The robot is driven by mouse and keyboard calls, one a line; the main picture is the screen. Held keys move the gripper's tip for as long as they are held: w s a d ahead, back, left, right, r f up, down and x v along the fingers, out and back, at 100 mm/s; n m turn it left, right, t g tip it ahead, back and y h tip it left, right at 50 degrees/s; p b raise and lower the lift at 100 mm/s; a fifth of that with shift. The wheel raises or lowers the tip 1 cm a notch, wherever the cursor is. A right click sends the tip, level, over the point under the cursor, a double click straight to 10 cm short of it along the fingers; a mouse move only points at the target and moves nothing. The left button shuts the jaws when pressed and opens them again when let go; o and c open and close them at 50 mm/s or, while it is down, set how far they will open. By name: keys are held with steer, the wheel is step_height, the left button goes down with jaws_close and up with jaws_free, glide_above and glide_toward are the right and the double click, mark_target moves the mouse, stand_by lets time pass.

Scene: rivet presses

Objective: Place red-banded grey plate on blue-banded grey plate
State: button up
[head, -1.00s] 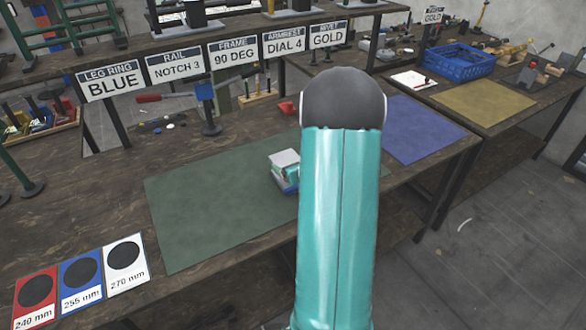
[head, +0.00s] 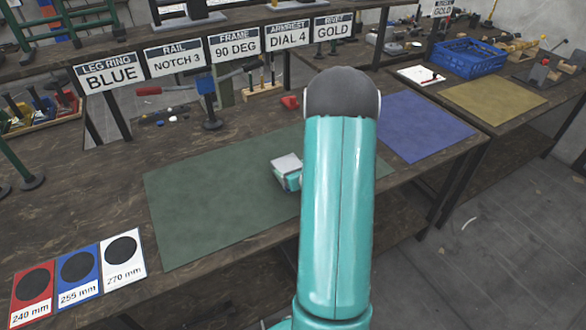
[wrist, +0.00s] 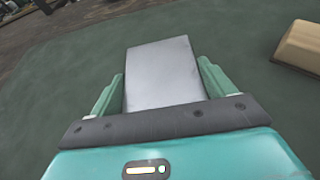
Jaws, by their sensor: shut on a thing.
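A flat grey plate (wrist: 163,78) lies between the two green fingers of my gripper (wrist: 160,72) in the wrist view, and the gripper is shut on it. No coloured band shows on its visible face, so I cannot tell from the picture which banded plate it is. In the head view the plate's pale top (head: 286,162) shows over the green mat, just left of my arm, with part of my teal gripper (head: 291,181) below it. No blue-banded plate can be made out in either current view; my arm and gripper hide part of the mat.
The green mat (head: 205,205) lies on the dark wooden bench, mostly bare at left. A tan block (wrist: 300,46) is at the right in the wrist view. A blue mat (head: 425,128), blue crate (head: 470,60) and size cards (head: 78,267) lie around. A sign rail stands behind.

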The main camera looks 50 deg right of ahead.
steer(key=shift+d, duration=0.1)
steer(key=shift+f, duration=0.15)
steer(key=o, duration=1.4)
steer(key=shift+c, duration=0.2)
